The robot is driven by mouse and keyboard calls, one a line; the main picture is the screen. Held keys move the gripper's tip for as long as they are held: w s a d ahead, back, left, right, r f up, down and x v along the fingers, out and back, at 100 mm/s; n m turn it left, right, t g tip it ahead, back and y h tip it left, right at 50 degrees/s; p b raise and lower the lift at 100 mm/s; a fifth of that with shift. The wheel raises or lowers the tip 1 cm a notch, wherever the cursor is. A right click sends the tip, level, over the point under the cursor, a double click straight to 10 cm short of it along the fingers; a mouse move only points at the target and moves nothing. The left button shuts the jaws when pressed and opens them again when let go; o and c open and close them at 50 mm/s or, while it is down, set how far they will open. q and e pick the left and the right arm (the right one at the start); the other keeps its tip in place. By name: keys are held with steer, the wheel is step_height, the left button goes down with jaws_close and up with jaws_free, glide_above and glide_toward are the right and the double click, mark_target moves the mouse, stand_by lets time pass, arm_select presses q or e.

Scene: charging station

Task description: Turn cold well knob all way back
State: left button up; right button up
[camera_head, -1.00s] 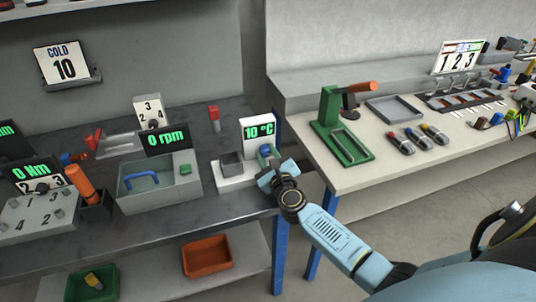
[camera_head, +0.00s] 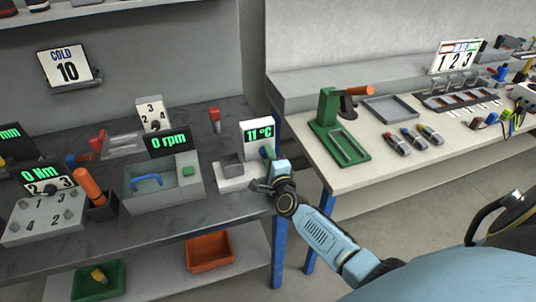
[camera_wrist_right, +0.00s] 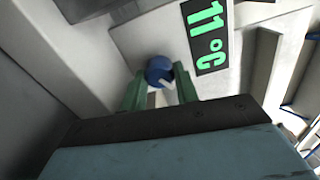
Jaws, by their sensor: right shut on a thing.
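The cold well (camera_head: 236,172) is a pale block with a square recess, standing near the right end of the dark bench. Its upright display (camera_head: 257,134) reads 11 °C in green. The blue knob (camera_wrist_right: 160,70) has a white mark and sits on the panel beside the display in the right wrist view. My right gripper (camera_wrist_right: 160,86) has its two green fingers on either side of the knob, shut on it. In the head view my right gripper (camera_head: 268,155) reaches the front of the display and mostly hides the knob. My left gripper is not in view.
A grey basin with a blue handle (camera_head: 146,182) and a 0 rpm display stands left of the well. A COLD 10 card (camera_head: 67,66) is on the back wall. A green press (camera_head: 338,130) stands on the pale bench to the right. A gap separates the benches.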

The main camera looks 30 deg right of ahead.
steer(key=n+p, duration=0.1)
steer(key=n, duration=0.1)
steer(key=shift+n, duration=0.4)
steer(key=shift+n+p, duration=0.5)
steer(key=shift+n, duration=1.3)
steer(key=o, duration=1)
steer(key=shift+s+f, duration=0.1)
steer(key=shift+s, duration=0.05)
